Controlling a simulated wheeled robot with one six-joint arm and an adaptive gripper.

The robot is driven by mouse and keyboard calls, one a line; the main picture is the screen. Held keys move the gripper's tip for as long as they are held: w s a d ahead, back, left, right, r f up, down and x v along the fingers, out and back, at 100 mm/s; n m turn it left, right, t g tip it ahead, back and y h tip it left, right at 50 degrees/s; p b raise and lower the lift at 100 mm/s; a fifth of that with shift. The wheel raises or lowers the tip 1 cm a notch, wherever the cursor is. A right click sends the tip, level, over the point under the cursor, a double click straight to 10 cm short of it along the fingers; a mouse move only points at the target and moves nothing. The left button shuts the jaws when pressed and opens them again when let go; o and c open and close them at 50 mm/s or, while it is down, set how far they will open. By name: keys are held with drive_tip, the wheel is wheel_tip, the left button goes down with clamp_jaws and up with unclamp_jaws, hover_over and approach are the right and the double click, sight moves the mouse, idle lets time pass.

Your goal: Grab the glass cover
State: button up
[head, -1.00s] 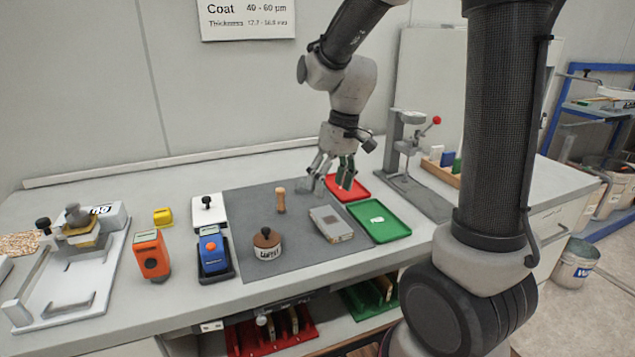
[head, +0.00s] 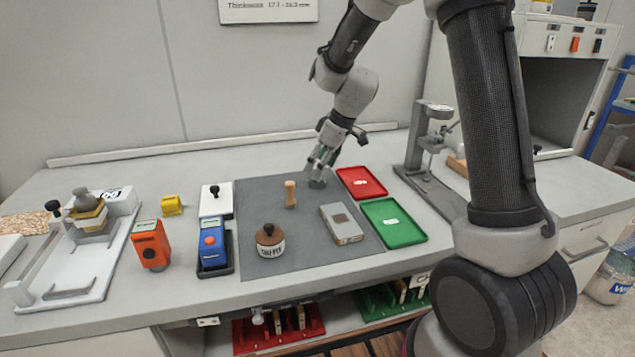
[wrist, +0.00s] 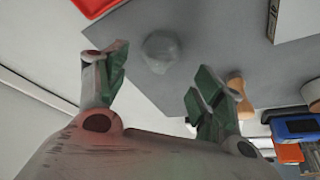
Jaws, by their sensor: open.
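The glass cover looks like a small, pale, translucent dome on the far part of the grey mat (head: 262,205). In the wrist view the glass cover (wrist: 162,52) lies just beyond the fingertips, within the gap between them. In the head view the glass cover (head: 317,183) shows faintly below the fingers and is partly hidden by them. My gripper (head: 323,160) is open and empty, pointing down close to the cover. In the wrist view my gripper (wrist: 153,75) shows its green-padded fingers wide apart, with no clear contact on the cover.
A wooden peg (head: 290,194) stands left of the cover. A grey block (head: 342,224) and a brown-lidded jar (head: 270,241) are nearer on the mat. Red (head: 362,183) and green (head: 394,222) trays lie right, with a metal stand (head: 415,145) beyond.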

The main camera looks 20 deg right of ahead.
drive_tip(key=x, duration=0.3)
drive_tip(key=shift+w+f, duration=0.15)
drive_tip(key=shift+f, duration=0.2)
drive_tip(key=c, duration=1)
